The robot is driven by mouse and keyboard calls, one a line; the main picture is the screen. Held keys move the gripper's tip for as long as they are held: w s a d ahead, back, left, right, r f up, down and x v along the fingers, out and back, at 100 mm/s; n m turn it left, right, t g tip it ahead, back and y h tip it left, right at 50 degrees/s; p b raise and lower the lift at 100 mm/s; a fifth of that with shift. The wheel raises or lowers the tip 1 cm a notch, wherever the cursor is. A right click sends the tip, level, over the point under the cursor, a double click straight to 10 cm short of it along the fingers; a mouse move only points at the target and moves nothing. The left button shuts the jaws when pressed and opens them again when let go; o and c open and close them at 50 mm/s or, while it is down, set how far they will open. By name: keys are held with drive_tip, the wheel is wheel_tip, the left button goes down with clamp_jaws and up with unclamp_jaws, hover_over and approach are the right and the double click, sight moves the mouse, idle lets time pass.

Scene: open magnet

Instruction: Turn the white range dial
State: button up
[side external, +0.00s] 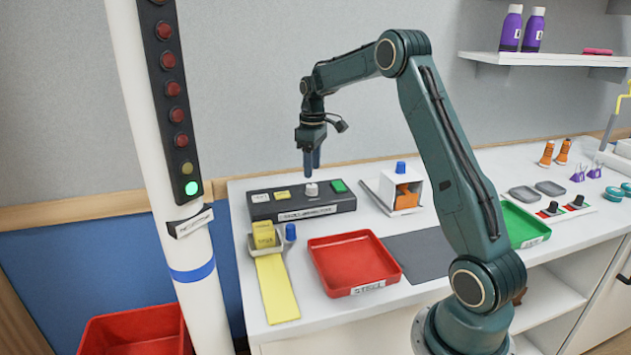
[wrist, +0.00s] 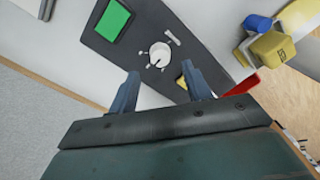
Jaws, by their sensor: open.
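The white range dial (side external: 311,189) stands on top of the dark control box (side external: 290,211), between a yellow button and a green button. In the wrist view the white dial (wrist: 160,54) shows from above with a dark pointer mark on it. My gripper (side external: 311,172) points down just above the dial in the side view, apart from it. In the wrist view my gripper (wrist: 164,82) is open, its two blue-grey fingers spread with nothing between them. The dial lies just beyond the fingertips there. The green button (wrist: 112,20) is at the upper left.
A red tray (side external: 353,237) sits in front of the box. A yellow block holder (side external: 265,240) and a blue knob piece (side external: 291,232) are at the left. A white dispenser with a blue cap (side external: 400,168) stands right of the box. A pole with lights (side external: 170,90) rises at left.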

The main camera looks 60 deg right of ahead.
sight(312, 186)
drive_tip(key=shift+a+f, duration=0.1)
drive_tip(key=shift+f, duration=2.65)
drive_tip(key=shift+c, duration=0.2)
drive_tip(key=c, duration=1)
